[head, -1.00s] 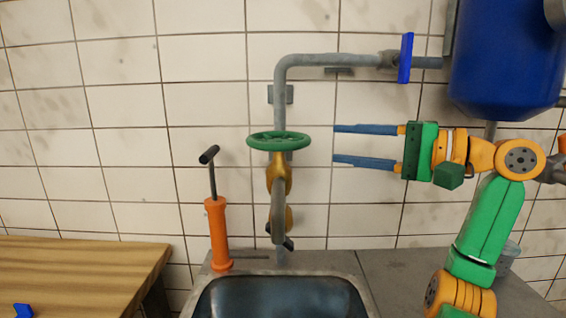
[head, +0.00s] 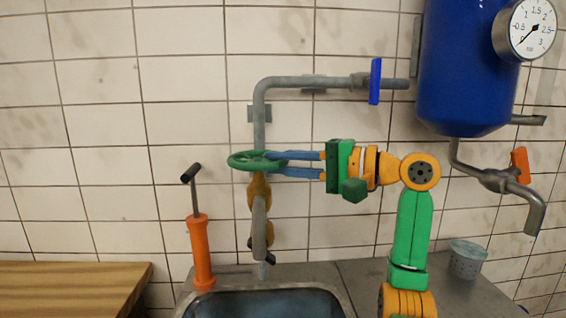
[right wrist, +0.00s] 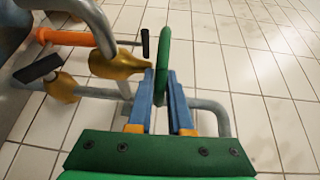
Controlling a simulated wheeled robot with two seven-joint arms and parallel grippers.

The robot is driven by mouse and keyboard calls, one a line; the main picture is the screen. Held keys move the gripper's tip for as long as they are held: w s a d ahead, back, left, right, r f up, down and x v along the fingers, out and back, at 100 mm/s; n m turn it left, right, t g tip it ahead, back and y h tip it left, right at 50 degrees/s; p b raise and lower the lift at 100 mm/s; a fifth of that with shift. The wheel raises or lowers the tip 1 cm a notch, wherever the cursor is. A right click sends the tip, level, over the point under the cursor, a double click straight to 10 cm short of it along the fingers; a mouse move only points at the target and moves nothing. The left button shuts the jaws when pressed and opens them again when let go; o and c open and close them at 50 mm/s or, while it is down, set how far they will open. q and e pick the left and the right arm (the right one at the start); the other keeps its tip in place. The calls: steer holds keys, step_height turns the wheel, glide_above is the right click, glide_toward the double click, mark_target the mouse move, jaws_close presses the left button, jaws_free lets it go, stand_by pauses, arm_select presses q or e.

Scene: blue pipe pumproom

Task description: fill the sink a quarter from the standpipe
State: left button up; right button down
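The standpipe (head: 259,125) rises against the tiled wall behind the sink and bends right at the top. A green handwheel (head: 240,161) sits on its brass valve (head: 259,190), with a grey spout (head: 260,228) below. My right gripper (head: 275,163) reaches in from the right, its blue fingers on the wheel's right side. In the right wrist view the wheel's rim (right wrist: 166,55) passes between the fingers (right wrist: 163,85), which look closed on it. The sink (head: 265,300) shows only its back part, dark inside. I cannot tell its water level or whether water flows. My left gripper is out of view.
An orange hand pump (head: 202,250) stands left of the sink. A blue lever (head: 375,81) is on the upper pipe. A blue tank (head: 465,70) with a gauge (head: 532,28) and orange-handled tap (head: 520,165) hangs right. A cup (head: 467,260) stands on the counter; a wooden table (head: 70,285) is left.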

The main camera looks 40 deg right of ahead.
steer(key=shift+w+d+r+n+g+y+p, duration=0.15)
steer(key=shift+n+y+p, duration=0.1)
steer(key=shift+y+p, duration=0.2)
steer(key=shift+s+d+r+n+g+y+p, duration=0.15)
steer(key=shift+n+y+p, duration=0.1)
steer(key=shift+y+p, duration=0.15)
steer(key=shift+w+f+y, duration=0.1)
steer(key=shift+y, duration=0.15)
steer(key=shift+f+n, duration=0.1)
steer(key=shift+n, duration=0.2)
steer(key=c, duration=0.8)
jaws_free()
steer(key=shift+w+d+f, duration=0.1)
steer(key=shift+w, duration=0.05)
steer(key=shift+c, duration=0.2)
steer(key=b+v, duration=0.1)
steer(key=v, duration=0.6)
steer(key=shift+d, duration=0.1)
